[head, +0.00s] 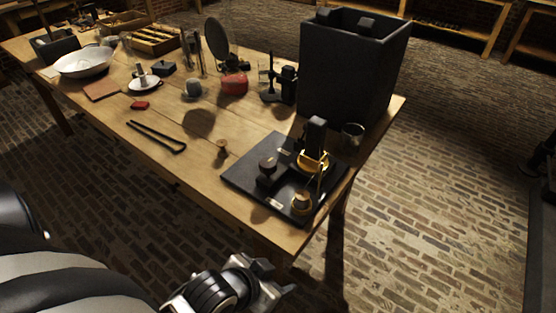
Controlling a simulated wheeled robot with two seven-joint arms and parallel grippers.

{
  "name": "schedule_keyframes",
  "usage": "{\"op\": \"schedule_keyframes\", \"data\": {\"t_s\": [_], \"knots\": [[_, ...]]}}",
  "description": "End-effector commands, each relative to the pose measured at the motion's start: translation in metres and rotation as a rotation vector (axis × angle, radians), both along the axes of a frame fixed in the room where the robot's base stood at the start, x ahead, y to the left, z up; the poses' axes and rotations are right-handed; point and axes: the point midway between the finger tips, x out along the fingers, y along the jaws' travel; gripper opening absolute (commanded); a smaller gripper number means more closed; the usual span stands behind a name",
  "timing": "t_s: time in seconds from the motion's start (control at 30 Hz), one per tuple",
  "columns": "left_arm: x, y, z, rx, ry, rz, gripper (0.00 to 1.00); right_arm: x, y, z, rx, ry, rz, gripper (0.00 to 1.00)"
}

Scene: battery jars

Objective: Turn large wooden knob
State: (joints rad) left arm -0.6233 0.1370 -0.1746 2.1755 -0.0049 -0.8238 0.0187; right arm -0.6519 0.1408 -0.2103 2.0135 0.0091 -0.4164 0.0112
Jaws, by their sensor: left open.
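A black board (240,176) lies at the near right corner of the wooden table. A dark round knob with a brownish top (267,163) stands on its left part; it looks like the large wooden knob, but it is small in view. A brass-coloured piece (301,203) sits at the board's near corner, and a black post with a yellow band (314,160) stands toward its far side. My left gripper (279,277) is open and empty, in front of the table's near edge and apart from the board. My right gripper is not in view.
A large black bin (352,70) stands behind the board, with a small metal cup (352,134) beside it. A small wooden peg (222,149) and black tongs (157,137) lie left of the board. The table's near edge lies between my left gripper and the board.

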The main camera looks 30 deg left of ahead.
Motion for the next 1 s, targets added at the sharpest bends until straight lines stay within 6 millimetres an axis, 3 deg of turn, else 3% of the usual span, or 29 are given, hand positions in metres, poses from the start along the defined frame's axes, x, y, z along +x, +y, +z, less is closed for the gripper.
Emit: {"op": "schedule_keyframes", "data": {"t_s": [0.23,0.4,0.57,0.7,0.83,0.93,1.0], "knots": [[0.012,0.018,0.029,0.063,0.061,0.048,0.61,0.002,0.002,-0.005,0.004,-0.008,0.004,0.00],[0.060,0.033,0.076,0.102,-0.107,0.137,0.61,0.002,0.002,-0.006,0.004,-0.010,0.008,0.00],[0.112,0.033,0.128,0.090,-0.373,0.173,0.61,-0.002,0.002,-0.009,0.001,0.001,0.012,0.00],[0.151,0.022,0.181,0.055,-0.632,0.146,0.61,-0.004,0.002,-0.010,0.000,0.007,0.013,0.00],[0.178,0.002,0.235,0.010,-0.887,0.060,0.61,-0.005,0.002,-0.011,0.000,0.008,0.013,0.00],[0.191,-0.026,0.284,-0.037,-1.110,-0.083,0.61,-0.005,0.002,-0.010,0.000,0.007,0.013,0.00],[0.192,-0.055,0.319,-0.074,-1.270,-0.255,0.61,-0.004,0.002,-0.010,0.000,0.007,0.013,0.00]]}}
